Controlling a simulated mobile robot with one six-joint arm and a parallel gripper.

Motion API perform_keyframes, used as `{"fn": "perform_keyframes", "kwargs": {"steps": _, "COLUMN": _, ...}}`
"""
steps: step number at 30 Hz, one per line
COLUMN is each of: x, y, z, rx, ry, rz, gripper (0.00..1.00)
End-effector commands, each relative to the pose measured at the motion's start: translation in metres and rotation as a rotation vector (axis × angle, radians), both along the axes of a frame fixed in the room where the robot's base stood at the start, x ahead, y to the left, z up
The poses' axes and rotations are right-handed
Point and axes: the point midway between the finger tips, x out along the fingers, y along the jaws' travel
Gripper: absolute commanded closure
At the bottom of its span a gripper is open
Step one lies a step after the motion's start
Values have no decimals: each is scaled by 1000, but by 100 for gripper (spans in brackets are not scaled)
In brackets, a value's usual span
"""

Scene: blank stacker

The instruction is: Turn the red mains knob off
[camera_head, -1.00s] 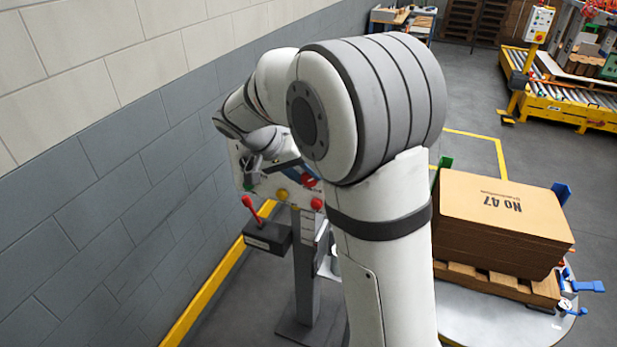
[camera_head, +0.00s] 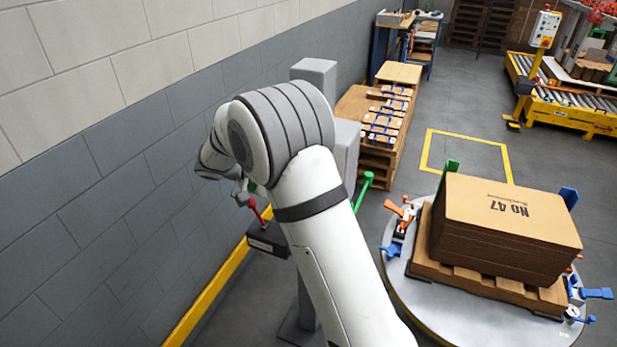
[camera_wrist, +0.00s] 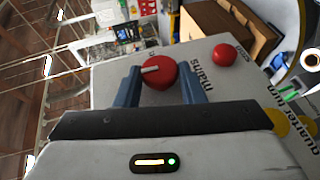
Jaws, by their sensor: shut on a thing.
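The red mains knob (camera_wrist: 159,73) sits on a grey control panel (camera_wrist: 105,78) in the wrist view, beside the printed word "mains". Its white pointer line points to the left of that picture. My gripper (camera_wrist: 160,86) has its two blue fingers on either side of the knob and is shut on it. In the head view my arm hides the knob and the panel face.
A red button (camera_wrist: 224,54) and a yellow control (camera_wrist: 280,122) are on the same panel. In the head view a red lever (camera_head: 258,212) stands below my wrist by the wall. A turntable (camera_head: 455,325) with a pallet and cardboard stack (camera_head: 510,225) stands to the right.

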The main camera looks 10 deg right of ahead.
Motion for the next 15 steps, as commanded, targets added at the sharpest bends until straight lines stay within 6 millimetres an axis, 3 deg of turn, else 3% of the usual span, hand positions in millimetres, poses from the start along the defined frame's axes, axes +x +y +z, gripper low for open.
{"fn": "perform_keyframes", "kwargs": {"steps": 15, "x": -2, "y": 0, "z": -5, "rx": -41, "ry": 41, "rz": -3, "gripper": 87}}
